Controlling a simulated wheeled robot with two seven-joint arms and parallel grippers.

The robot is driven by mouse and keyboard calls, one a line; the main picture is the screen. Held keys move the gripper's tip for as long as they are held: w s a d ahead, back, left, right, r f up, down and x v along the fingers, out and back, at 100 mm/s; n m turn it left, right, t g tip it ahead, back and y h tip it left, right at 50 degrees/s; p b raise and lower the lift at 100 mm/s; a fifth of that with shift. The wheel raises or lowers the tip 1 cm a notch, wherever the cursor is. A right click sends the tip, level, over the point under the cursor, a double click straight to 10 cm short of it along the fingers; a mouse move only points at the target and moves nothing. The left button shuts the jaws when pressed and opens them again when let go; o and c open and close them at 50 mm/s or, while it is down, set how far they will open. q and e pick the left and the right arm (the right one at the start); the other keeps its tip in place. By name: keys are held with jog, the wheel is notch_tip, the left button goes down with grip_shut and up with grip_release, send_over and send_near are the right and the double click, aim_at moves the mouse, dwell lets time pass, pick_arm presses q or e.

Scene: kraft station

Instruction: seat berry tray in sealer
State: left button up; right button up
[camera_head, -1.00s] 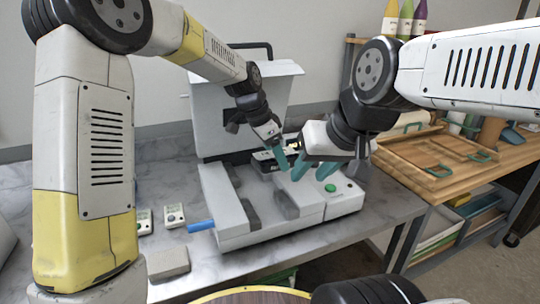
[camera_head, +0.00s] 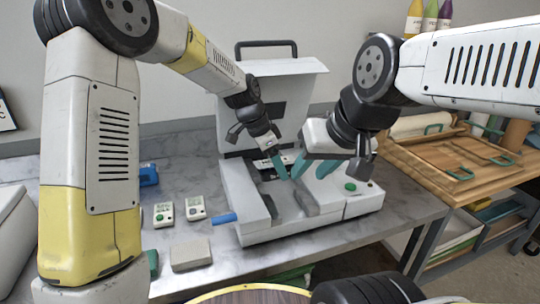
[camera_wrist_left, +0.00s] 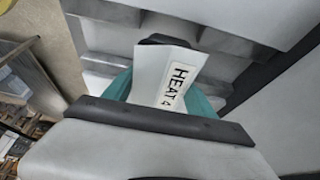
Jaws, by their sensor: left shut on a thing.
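The sealer (camera_head: 262,236) stands on the bench, a pale grey machine with its lid (camera_head: 290,72) raised. My left gripper (camera_head: 279,170) is over the sealer's bed, pointing down. In the left wrist view its teal fingers (camera_wrist_left: 160,95) stand on either side of a white piece marked HEAT 4 (camera_wrist_left: 170,72); they are shut on it, though the contact is partly hidden. My right gripper (camera_head: 314,170) is just to the right, over the sealer, its teal fingers apart. I cannot make out a berry tray or berries in either view.
A blue handle (camera_head: 223,219) sticks out from the sealer's left side. Two small white devices (camera_head: 163,214) and a grey block (camera_head: 191,255) lie to the left. A wooden shelf with trays (camera_head: 455,160) stands at the right. Bench space left of the sealer is partly free.

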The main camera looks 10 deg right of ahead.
pick_arm(q)
jog(key=shift+f, duration=2.25)
jog(key=o, duration=1.8)
jog(key=shift+r, duration=4.5)
